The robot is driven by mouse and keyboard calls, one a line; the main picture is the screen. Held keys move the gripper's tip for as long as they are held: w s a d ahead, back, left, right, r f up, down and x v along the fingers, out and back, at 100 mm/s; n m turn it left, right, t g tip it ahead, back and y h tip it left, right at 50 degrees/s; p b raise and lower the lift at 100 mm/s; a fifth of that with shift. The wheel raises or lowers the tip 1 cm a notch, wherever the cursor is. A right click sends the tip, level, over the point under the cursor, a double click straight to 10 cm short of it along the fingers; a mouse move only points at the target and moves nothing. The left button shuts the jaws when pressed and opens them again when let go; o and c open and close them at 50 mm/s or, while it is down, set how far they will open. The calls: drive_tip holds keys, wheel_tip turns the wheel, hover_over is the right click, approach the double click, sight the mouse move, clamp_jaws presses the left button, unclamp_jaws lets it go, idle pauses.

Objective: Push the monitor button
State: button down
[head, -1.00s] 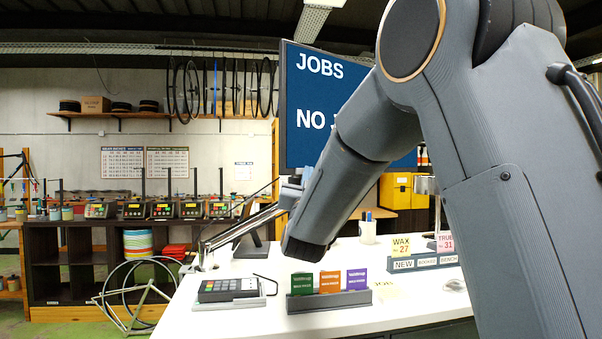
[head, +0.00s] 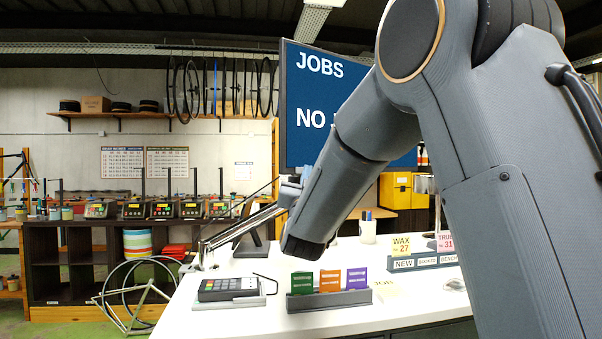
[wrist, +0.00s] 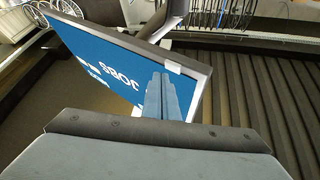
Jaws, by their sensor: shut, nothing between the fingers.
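The monitor (head: 340,120) has a blue screen with "JOBS" and part of "NO" in white. My arm covers the screen's right part and lower middle in the head view. In the wrist view, the monitor (wrist: 110,75) appears tilted and upside down. A small pale tab (wrist: 173,68) sits on its dark bezel near a corner; I cannot tell if it is the button. My gripper (wrist: 161,76) is shut and empty, its two blue-grey fingers side by side in front of the screen, tips close to that tab in the picture. Contact cannot be told.
A white counter (head: 235,318) stands below, with a card terminal (head: 228,288), a dark holder of coloured cards (head: 330,300) and a mug (head: 368,232). A metal jointed stand (head: 225,240) rises at the counter's left. Shelves and hanging wheels are behind.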

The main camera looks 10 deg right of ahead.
drive_tip(key=shift+w+a, duration=0.1)
drive_tip(key=shift+w, duration=0.15)
drive_tip(key=shift+w+a+b, duration=0.2)
drive_tip(key=shift+w+b, duration=0.2)
idle(0.8)
drive_tip(key=shift+s+d, duration=0.1)
drive_tip(key=shift+s, duration=0.05)
drive_tip(key=shift+s+d, duration=0.3)
drive_tip(key=shift+s, duration=0.4)
drive_tip(key=s+d+b, duration=0.1)
drive_tip(key=s+d, duration=0.1)
drive_tip(key=s, duration=0.3)
drive_tip(key=shift+s+d+b, duration=0.2)
drive_tip(key=shift+s+b, duration=0.05)
drive_tip(key=shift+b, duration=0.05)
idle(0.5)
